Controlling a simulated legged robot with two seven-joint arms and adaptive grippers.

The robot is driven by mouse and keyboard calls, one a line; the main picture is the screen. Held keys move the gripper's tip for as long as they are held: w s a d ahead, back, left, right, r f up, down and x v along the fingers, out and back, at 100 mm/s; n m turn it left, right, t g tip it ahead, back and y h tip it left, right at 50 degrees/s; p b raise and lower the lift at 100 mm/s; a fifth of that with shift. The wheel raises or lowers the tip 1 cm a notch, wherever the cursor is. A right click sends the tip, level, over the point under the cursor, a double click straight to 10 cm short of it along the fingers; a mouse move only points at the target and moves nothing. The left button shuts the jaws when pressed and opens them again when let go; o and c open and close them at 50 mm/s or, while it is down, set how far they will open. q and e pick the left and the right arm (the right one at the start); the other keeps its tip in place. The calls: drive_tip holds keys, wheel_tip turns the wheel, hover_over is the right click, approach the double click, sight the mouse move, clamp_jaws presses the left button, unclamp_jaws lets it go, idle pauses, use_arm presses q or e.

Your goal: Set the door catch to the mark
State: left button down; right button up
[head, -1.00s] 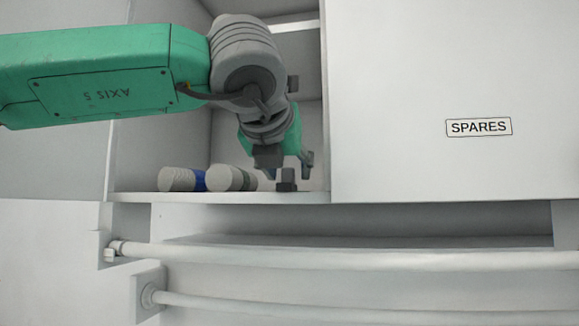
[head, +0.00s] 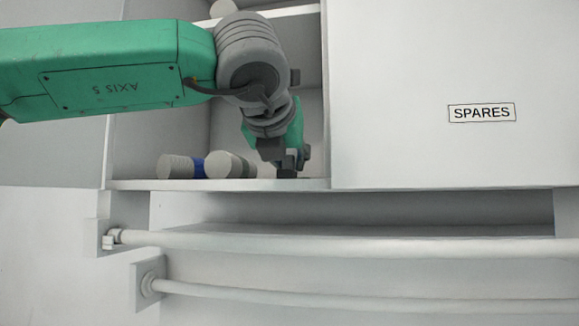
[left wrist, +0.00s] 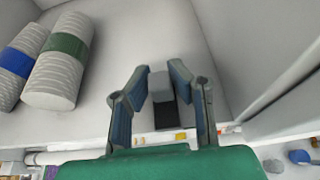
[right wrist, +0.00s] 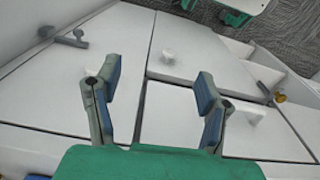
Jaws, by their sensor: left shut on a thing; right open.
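The door catch (left wrist: 160,87) is a small grey block with a dark part in front, on the shelf floor near the front edge in the left wrist view. In the head view it is mostly hidden by my left gripper (head: 290,160), which reaches down into the open compartment. In the left wrist view, my left gripper's fingers stand on both sides of the block, shut on it. My right gripper (right wrist: 155,95) is open and empty in front of white doors, out of the head view. I cannot make out the mark.
A roll with a blue band (head: 177,167) and one with a green band (head: 230,165) lie left of the gripper. A white door (head: 420,60) labelled SPARES (head: 482,113) bounds the opening on the right. White rails (head: 350,242) run below the shelf.

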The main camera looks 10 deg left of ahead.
use_arm(q)
drive_tip(key=c, duration=1.4)
unclamp_jaws()
drive_tip(key=shift+c, duration=0.2)
drive_tip(key=shift+s, duration=0.1)
drive_tip(key=shift+r, duration=0.1)
drive_tip(key=v, duration=1.1)
drive_tip(key=shift+s, duration=0.35)
drive_tip(key=shift+r, duration=0.1)
